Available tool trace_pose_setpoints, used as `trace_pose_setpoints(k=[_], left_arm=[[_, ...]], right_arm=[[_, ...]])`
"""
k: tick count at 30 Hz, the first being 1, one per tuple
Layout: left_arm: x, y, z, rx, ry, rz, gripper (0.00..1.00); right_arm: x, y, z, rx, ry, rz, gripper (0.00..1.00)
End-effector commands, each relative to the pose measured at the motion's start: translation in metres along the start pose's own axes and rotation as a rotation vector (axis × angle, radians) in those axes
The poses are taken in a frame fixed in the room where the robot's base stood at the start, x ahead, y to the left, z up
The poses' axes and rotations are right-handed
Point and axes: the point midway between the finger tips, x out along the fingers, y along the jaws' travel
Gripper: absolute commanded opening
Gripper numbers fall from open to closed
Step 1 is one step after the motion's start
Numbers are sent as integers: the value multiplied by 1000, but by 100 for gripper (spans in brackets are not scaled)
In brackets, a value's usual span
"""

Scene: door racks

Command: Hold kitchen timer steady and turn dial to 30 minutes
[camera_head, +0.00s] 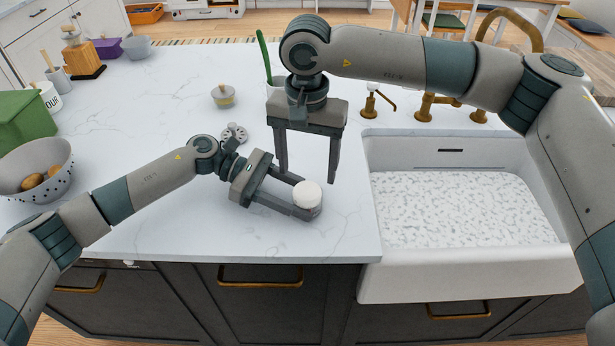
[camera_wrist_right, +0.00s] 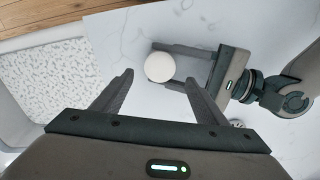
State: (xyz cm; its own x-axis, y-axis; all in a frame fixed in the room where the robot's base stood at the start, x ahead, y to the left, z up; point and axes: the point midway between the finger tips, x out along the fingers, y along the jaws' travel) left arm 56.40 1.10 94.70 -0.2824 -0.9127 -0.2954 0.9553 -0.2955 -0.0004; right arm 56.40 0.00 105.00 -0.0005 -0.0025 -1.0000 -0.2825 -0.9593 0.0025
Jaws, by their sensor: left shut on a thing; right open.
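The kitchen timer (camera_head: 308,195) is a small round white piece with a grey lower part, on the counter near its front edge. It also shows in the right wrist view (camera_wrist_right: 160,67) as a plain white disc; no dial marks are readable. My left gripper (camera_head: 300,196) lies low over the counter and is shut on the timer's sides. My right gripper (camera_head: 307,178) points down, open and empty, just behind and above the timer. In the right wrist view its fingers (camera_wrist_right: 162,95) are spread, with the timer beyond them, between the tips.
A white sink (camera_head: 450,255) is right of the timer, with brass taps (camera_head: 425,105) behind it. A lidded jar (camera_head: 222,96) and a small grey round holed object (camera_head: 234,132) stand further back. A colander (camera_head: 62,180) and green box (camera_head: 25,130) are at left.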

Motion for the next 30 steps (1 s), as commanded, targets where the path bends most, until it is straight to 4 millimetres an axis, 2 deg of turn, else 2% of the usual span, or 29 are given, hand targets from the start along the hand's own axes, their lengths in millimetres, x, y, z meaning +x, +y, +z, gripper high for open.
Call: trace_pose_setpoints(k=[6,12,27,28,30], left_arm=[[0,0,0,0,-1,0,35],[0,0,0,0,-1,0,35],[0,0,0,0,-1,0,35],[0,0,0,0,-1,0,55],[0,0,0,0,-1,0,70]], right_arm=[[-38,0,0,0,1,0,67],[-59,0,0,0,0,0,67],[-64,0,0,0,0,1,67],[-64,0,0,0,0,1,67],[-64,0,0,0,0,1,67]])
